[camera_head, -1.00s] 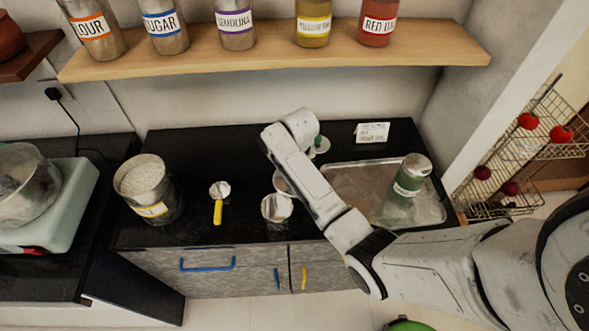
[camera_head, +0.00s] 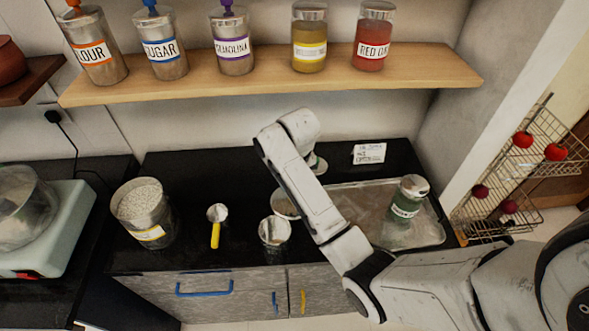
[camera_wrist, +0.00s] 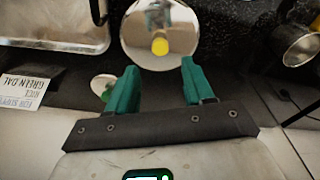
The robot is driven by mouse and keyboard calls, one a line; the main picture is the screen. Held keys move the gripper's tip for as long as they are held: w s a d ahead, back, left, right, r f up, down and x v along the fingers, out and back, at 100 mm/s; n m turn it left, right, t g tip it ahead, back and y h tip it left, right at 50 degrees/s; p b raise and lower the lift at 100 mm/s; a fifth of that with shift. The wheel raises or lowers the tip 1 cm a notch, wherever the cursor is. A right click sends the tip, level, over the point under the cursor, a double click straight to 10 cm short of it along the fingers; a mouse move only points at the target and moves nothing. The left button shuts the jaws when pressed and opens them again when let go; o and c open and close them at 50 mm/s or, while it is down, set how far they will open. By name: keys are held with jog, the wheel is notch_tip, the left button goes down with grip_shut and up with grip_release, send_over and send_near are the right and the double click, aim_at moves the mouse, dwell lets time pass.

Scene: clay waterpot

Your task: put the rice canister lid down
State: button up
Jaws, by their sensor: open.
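A round shiny lid with a yellow knob (camera_wrist: 160,34) lies flat on the black counter in the wrist view. In the head view only the left part of a round lid (camera_head: 284,204) shows, beside my arm. My gripper (camera_wrist: 158,68) has its two green fingers apart with nothing between them. The lid is just beyond the fingertips, and no contact shows. In the head view my fingers are hidden behind my arm. The open steel canister with a yellow label (camera_head: 145,210), full of white grains, stands on the counter's left.
A metal tray (camera_head: 432,228) holding a green-labelled jar (camera_head: 407,200) lies right of my arm. A steel cup (camera_head: 275,233) and a yellow-handled scoop (camera_head: 216,225) stand near the front. A green-knobbed lid (camera_wrist: 103,86) and a card (camera_head: 369,153) are behind. Jars line the shelf (camera_head: 270,75).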

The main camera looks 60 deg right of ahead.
notch_tip(320, 180, up, 5)
jog(key=s+a+f+n, duration=0.1)
jog(key=s+a+f, duration=0.2)
jog(key=s+a, duration=0.25)
jog(key=s+a+f+n, duration=0.1)
jog(key=s+a+f, duration=0.3)
jog(key=a, duration=0.3)
jog(key=s+a+n, duration=0.3)
jog(key=s+a, duration=0.1)
jog(key=s, duration=0.7)
jog(key=shift+s+a+f, duration=0.35)
jog(key=shift+a, duration=0.05)
notch_tip(320, 180, down, 2)
jog(key=shift+a+f+b, duration=0.1)
jog(key=shift+b, duration=1.05)
